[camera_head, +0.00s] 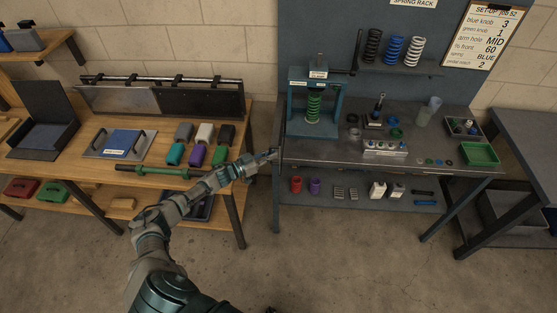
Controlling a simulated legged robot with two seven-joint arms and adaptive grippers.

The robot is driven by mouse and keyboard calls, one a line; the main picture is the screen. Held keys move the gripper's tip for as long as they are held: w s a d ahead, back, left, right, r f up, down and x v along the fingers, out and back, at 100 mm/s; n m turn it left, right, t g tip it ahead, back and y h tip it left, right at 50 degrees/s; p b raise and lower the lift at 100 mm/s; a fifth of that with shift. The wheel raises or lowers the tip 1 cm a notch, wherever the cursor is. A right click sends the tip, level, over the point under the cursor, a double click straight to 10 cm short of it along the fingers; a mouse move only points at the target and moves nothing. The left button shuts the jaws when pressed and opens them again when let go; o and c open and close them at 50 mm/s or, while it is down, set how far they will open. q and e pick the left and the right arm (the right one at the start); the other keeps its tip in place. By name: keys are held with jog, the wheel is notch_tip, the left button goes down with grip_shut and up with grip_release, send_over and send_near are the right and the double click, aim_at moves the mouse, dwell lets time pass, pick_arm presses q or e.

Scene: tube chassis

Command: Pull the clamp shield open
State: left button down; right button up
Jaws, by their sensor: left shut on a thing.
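My left gripper (271,155) is shut at the left edge of the blue-grey bench, on a small dark upright part that seems to be the edge or handle of the clamp shield (282,140). The fingers hide most of the spot they hold. The shield's full outline is too faint to tell, so I cannot say how far open it is. Just behind and to the right stands a blue press frame (337,104) with a green spring (314,106) upright inside it. My right gripper is not in view.
The wooden bench (150,166) on the left holds coloured blocks and a green bar (160,171). The blue-grey bench top (318,151) carries small parts and a green tray (479,154). Springs stand on a rack (400,69) above. The floor between the benches is clear.

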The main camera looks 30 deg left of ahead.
pick_arm(q)
jog(key=shift+a+r+m+h+b, duration=0.15)
jog(key=shift+a+m+h+b, duration=0.2)
jog(key=shift+a, duration=0.35)
jog(key=c, duration=1.3)
grip_release()
jog(key=shift+o, duration=0.5)
jog(key=v, duration=1.1)
jog(key=shift+s+a, duration=0.25)
jog(key=shift+a, duration=0.2)
